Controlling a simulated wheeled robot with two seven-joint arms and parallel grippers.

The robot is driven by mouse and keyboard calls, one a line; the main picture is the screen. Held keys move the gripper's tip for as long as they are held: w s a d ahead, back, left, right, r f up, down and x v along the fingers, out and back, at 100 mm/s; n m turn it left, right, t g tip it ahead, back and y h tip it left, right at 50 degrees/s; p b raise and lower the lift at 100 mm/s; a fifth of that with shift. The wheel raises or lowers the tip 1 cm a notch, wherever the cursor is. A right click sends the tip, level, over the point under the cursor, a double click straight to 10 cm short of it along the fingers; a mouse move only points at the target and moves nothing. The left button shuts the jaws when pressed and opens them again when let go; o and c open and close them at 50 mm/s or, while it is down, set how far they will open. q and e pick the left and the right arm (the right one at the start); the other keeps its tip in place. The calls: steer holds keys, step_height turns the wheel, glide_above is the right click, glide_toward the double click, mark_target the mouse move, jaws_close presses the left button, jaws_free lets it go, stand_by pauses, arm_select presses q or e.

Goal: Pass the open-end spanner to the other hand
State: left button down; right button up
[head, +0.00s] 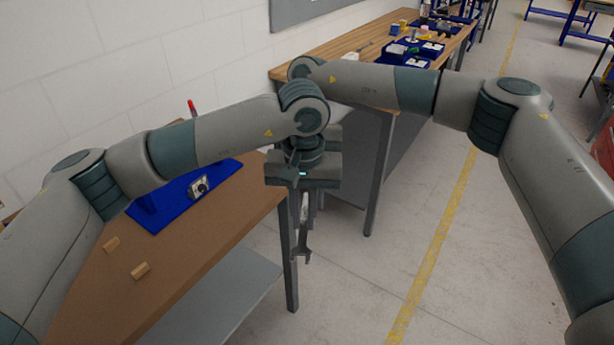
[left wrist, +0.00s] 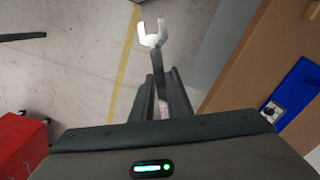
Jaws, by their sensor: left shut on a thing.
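The open-end spanner (head: 303,252) is a slim grey metal tool hanging downward over the floor, just past the right edge of the near workbench. In the left wrist view its bright forked end (left wrist: 152,38) sticks out beyond the fingers. My left gripper (head: 307,222) points down and is shut on the spanner; its fingers (left wrist: 161,78) hide the rest of the tool. My right arm comes in from the right, and its far end passes behind my left wrist. My right gripper is hidden there, so its jaws do not show.
The near brown workbench (head: 215,245) carries a blue tray (head: 172,210), a small grey part (head: 199,187) and two small wooden blocks (head: 141,270). A longer bench (head: 345,42) with blue bins stands behind. A red box (left wrist: 20,140) shows in the left wrist view.

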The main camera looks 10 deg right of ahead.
mark_target(304, 226)
steer(key=shift+s+f, duration=0.15)
steer(key=shift+f, duration=0.25)
jaws_close()
arm_select(q)
steer(key=c, duration=1.7)
jaws_free()
steer(key=shift+o, duration=0.2)
steer(key=shift+r, duration=0.1)
step_height(304, 226, up, 12)
